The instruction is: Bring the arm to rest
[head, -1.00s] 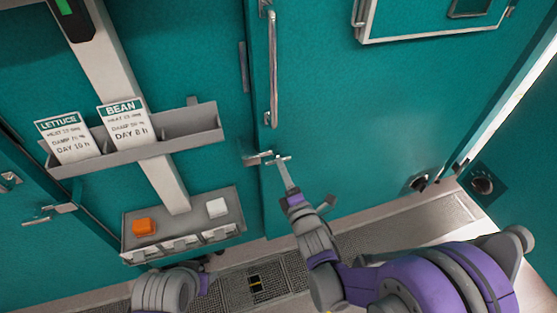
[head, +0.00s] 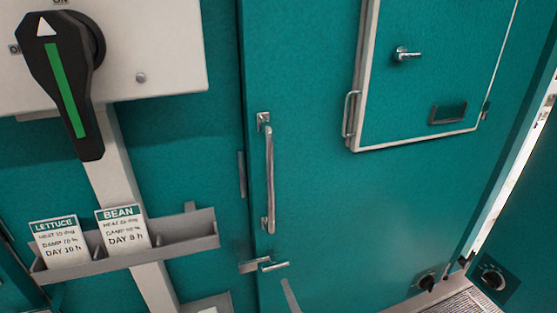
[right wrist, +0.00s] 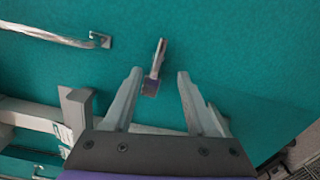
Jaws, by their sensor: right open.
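My right gripper (right wrist: 159,78) is open in the right wrist view, its two pale fingers apart with nothing held. A small metal latch handle (right wrist: 154,68) shows between and beyond the fingertips, with no visible contact. In the head view only a tip of my right gripper (head: 290,297) shows at the bottom edge, just below the latch (head: 272,264) on the teal door (head: 330,200). The rest of my right arm is out of frame. My left gripper is not in view.
A long door handle (head: 269,180) stands above the latch. On the left are a grey rack (head: 185,238) with a lettuce card (head: 60,242) and a bean card (head: 122,229), and a black switch with a green stripe (head: 65,90). A framed hatch (head: 425,85) is upper right.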

